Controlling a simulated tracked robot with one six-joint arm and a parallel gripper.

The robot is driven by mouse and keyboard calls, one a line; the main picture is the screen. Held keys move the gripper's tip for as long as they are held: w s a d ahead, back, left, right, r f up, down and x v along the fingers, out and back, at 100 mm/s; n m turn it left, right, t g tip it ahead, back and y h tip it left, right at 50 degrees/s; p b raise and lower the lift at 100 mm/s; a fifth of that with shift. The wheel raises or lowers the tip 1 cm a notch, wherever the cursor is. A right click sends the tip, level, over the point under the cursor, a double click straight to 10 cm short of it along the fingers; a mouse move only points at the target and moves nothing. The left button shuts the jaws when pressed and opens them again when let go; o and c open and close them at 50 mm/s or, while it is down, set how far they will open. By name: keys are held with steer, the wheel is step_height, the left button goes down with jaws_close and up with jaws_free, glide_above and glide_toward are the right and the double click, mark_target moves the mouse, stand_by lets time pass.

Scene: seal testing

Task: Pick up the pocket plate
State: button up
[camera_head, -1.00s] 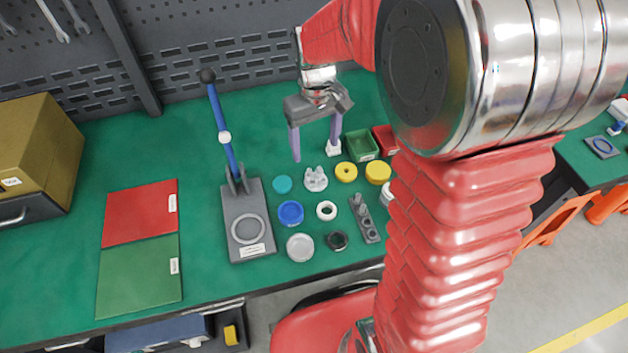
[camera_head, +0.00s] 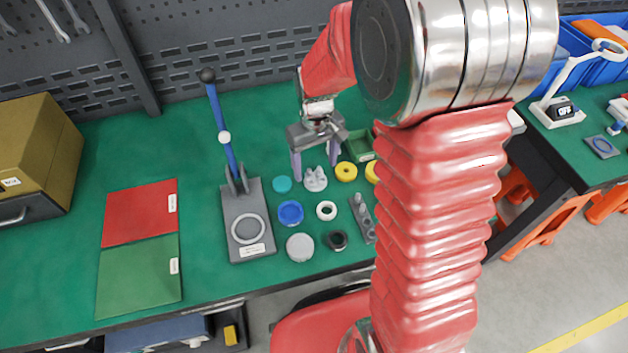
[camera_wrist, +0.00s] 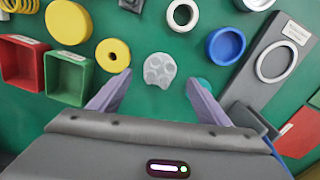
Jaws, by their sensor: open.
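A small light grey plate (camera_head: 315,181) with several round pockets or short studs lies on the green bench; I take it to be the pocket plate. In the wrist view the same plate (camera_wrist: 160,69) shows rounded edges and round marks, just beyond and between my fingertips. My gripper (camera_head: 316,171) is open and empty, fingers pointing down. In the head view its fingers stand around the plate's far side. In the wrist view my gripper (camera_wrist: 158,82) has one finger on each side, apart from the plate. The height gap is hard to judge.
A teal disc (camera_head: 282,184) lies close beside one finger, partly hidden in the wrist view. A yellow ring (camera_head: 346,171), white ring (camera_head: 326,210) and blue cup (camera_head: 290,212) are near. A lever press (camera_head: 249,247) stands left. Red (camera_wrist: 22,63) and green (camera_wrist: 69,79) bins sit near.

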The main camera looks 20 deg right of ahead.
mark_target(316, 180)
steer(key=shift+f, duration=2.3)
steer(key=shift+c, duration=0.7)
steer(key=c, duration=1.1)
